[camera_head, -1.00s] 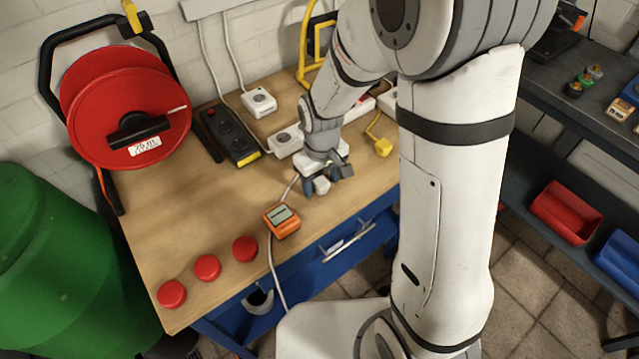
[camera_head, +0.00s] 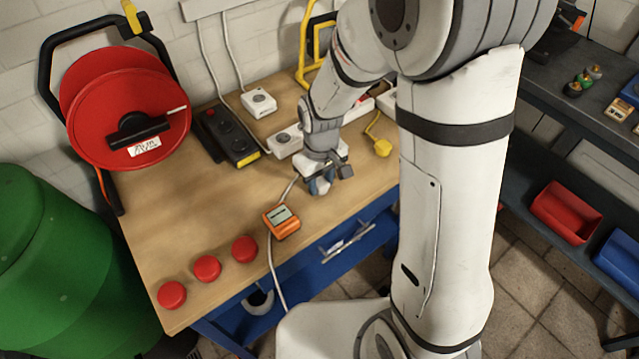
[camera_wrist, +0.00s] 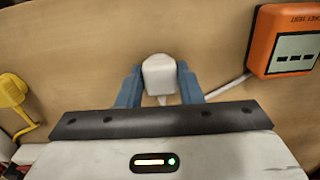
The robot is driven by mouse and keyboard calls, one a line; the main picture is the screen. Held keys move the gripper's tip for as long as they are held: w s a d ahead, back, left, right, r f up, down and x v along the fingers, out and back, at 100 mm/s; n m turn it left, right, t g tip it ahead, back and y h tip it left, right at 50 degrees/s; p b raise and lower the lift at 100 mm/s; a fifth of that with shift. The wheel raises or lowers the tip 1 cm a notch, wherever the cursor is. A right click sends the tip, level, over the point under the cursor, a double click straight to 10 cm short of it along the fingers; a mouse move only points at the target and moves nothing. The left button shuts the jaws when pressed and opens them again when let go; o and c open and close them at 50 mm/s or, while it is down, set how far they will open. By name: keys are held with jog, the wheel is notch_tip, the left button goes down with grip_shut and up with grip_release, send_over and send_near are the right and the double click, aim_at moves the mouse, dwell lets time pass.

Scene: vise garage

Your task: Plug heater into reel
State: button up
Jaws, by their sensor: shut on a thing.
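A white plug (camera_wrist: 159,77) stands on the wooden workbench, between the blue fingers of my gripper (camera_wrist: 158,85) in the wrist view. My gripper (camera_head: 320,187) is shut on it near the bench's front edge in the head view. A white cable (camera_head: 270,255) runs from the plug past an orange meter and down over the front edge. The red cable reel (camera_head: 85,110) stands at the back left, well away from my gripper. Its sockets cannot be made out. I cannot identify the heater in these views.
The orange meter (camera_head: 281,221) lies just left of my gripper. Several red knobs (camera_head: 207,268) line the bench's front left. The bench (camera_head: 180,215) is clear in front of the reel.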

aim_at(321, 182)
notch_tip(321, 182, up, 10)
dwell(0.5)
